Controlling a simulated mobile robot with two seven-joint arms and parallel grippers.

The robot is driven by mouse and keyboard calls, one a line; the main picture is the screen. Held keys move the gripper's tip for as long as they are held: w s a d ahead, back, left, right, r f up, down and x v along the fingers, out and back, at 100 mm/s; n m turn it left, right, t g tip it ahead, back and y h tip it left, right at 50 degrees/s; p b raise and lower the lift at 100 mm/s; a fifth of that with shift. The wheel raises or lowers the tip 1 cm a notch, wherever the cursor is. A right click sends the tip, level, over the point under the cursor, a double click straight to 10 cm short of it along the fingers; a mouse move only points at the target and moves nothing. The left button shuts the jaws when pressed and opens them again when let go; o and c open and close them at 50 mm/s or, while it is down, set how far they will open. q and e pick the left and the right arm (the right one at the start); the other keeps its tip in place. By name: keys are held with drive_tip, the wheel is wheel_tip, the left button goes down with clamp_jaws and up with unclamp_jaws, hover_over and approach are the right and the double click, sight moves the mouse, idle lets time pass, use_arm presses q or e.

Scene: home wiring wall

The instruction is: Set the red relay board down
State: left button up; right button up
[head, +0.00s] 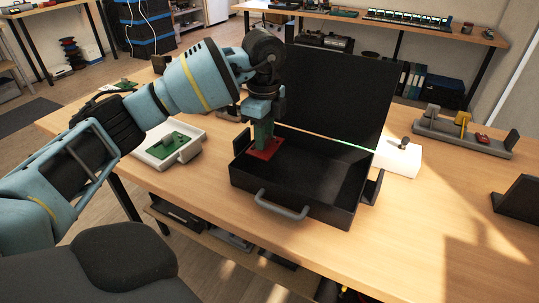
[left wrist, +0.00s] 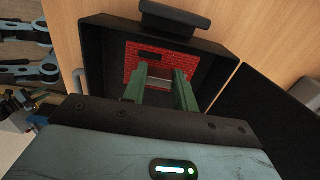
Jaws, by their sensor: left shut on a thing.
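The red relay board (head: 262,153) is at the left end inside the open black case (head: 300,208). It also shows in the left wrist view (left wrist: 188,57), lying within the case walls. My left gripper (head: 262,136) points down into the case, its green fingers shut on a part of the board. The left wrist view shows the two fingers (left wrist: 160,88) over the board with a pale piece between them. Whether the board touches the case floor is hard to tell. My right gripper is not in view.
A white tray (head: 158,160) with a green board (head: 176,142) stands left of the case. The raised black lid (head: 335,98) is behind. A white block (head: 399,160) and a grey holder (head: 462,138) stand to the right. The right part of the case floor is clear.

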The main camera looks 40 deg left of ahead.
sight(265, 164)
use_arm(q)
drive_tip(key=shift+f+b, duration=0.35)
drive_tip(key=shift+f, duration=2.25)
drive_tip(key=shift+f, duration=0.1)
drive_tip(key=o, duration=1)
drive_tip(key=shift+c, duration=0.2)
wheel_tip(265, 164, up, 12)
drive_tip(key=shift+r+p, duration=0.15)
drive_tip(key=shift+p, duration=0.75)
